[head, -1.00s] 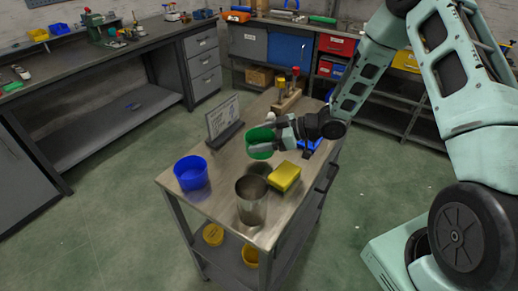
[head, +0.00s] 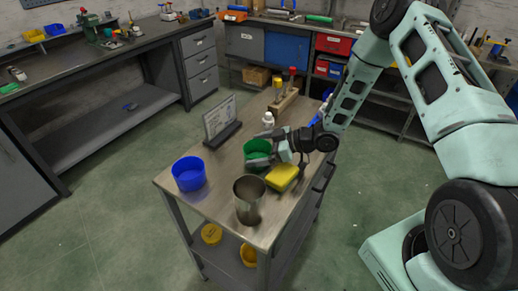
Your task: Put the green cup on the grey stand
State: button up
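The green cup (head: 256,149) is upright near the middle of the workbench top, left of the yellow block. My gripper (head: 263,148) reaches in from the right, with one finger at the far side of the cup and one at its near side. The fingers partly hide the cup. Whether they press on it or stand slightly apart cannot be told. The cup is low over the top, but its underside is hidden, so I cannot tell what it rests on. No grey stand shows clearly; the spot beneath the cup is covered.
A blue cup (head: 189,174) and a metal tumbler (head: 249,201) stand toward the near end. The yellow block (head: 283,178) lies close under my gripper. A sign holder (head: 220,122), a white bottle (head: 268,121) and a wooden tool block (head: 284,103) stand farther back.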

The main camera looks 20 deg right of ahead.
jog(key=shift+r, duration=0.2)
jog(key=b+v, duration=0.2)
jog(key=v, duration=1)
jog(key=s+a+r+m+g+h, duration=0.1)
jog(key=a+r+h, duration=0.3)
jog(key=a, duration=0.2)
jog(key=s+a+r+m+h, duration=0.1)
jog(key=a+r+h, duration=0.3)
jog(key=a, duration=0.2)
jog(key=s+a+r+g+h, duration=0.1)
jog(key=s+a+r+g, duration=0.1)
jog(key=s, duration=0.6)
jog(key=s+a+r+m+g+h, duration=0.1)
jog(key=s+a+g, duration=0.1)
jog(key=s, duration=0.6)
jog(key=s+a+r+m+g, duration=0.1)
jog(key=s+a+r+g, duration=0.1)
jog(key=s, duration=0.7)
jog(key=shift+a+r+h, duration=0.35)
jog(key=shift+a+h, duration=0.05)
